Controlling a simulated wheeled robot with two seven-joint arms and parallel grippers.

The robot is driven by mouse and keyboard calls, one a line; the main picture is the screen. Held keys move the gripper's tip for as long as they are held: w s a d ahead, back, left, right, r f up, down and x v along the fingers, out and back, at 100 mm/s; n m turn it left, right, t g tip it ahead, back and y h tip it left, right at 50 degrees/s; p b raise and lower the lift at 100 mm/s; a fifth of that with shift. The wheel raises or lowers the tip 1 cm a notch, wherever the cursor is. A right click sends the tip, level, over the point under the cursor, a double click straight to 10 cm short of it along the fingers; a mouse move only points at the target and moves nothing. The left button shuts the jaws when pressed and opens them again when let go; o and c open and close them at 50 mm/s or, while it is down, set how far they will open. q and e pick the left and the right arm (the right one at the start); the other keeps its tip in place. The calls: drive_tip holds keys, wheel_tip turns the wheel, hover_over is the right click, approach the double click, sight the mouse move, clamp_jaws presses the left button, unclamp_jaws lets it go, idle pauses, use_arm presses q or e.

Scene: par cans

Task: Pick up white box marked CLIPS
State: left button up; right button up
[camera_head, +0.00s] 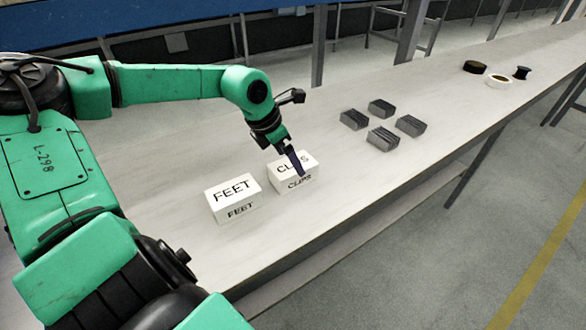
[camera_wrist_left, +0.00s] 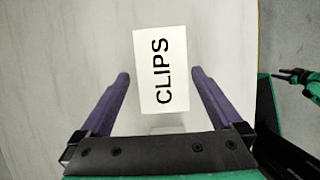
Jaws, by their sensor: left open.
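The white box marked CLIPS (camera_head: 283,180) stands on the long pale table, just right of a white box marked FEET (camera_head: 233,199). In the left wrist view the CLIPS box (camera_wrist_left: 160,70) lies between and ahead of my two purple fingers, with a gap on each side. My left gripper (camera_head: 296,164) is open above the CLIPS box, and one finger covers part of its lettering in the head view. It also shows in the left wrist view (camera_wrist_left: 160,82). Contact with the box is not visible. My right gripper (camera_wrist_left: 297,77) shows small at the right edge of the wrist view.
Several dark grey ribbed blocks (camera_head: 383,137) lie farther along the table (camera_head: 330,205). Black and white rolls (camera_head: 498,81) and a black spool (camera_head: 522,73) lie at the far right. The tabletop between boxes and blocks is clear.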

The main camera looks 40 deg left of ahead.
sight(290, 165)
use_arm(q)
drive_tip(key=x, duration=0.4)
drive_tip(key=shift+s+f+b, duration=0.15)
drive_tip(key=shift+f+b, duration=0.15)
drive_tip(key=shift+b, duration=0.05)
drive_tip(key=shift+f+b, duration=0.25)
drive_tip(key=shift+b, duration=0.1)
drive_tip(key=c, duration=1.3)
